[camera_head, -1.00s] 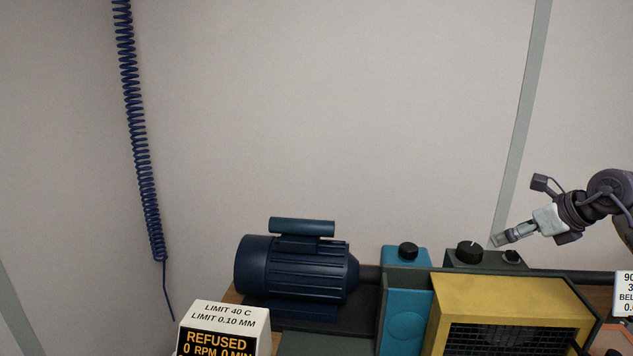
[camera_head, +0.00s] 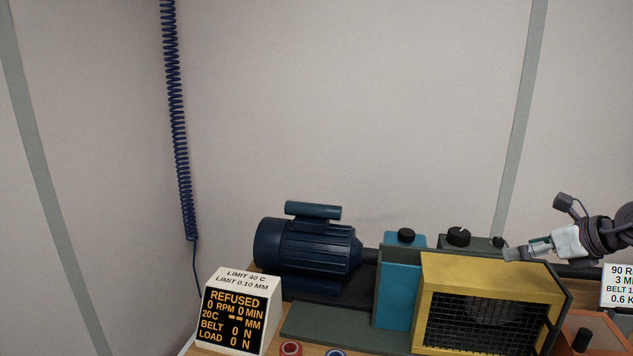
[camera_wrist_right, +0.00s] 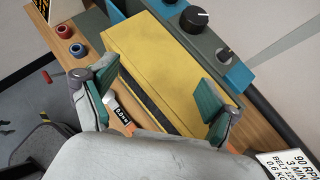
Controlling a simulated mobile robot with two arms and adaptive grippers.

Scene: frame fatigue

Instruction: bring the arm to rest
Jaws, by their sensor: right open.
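My right gripper (camera_head: 522,250) is at the right in the head view, beside the small black knob (camera_head: 498,242) and above the yellow housing's (camera_head: 480,275) right end. In the right wrist view its two green-padded fingers (camera_wrist_right: 155,100) stand wide apart with nothing held between them. The yellow housing (camera_wrist_right: 150,60) and a small tag (camera_wrist_right: 121,115) show beyond and between the fingers. I cannot tell whether the gripper touches anything. My left gripper is in neither view.
A display reading REFUSED (camera_head: 231,318), a dark blue motor (camera_head: 305,246), a teal block (camera_head: 400,290) and a large black knob (camera_head: 459,236) are left of the gripper. A white card (camera_head: 622,287) stands at the right edge. A coiled blue cable (camera_head: 178,120) hangs at the left.

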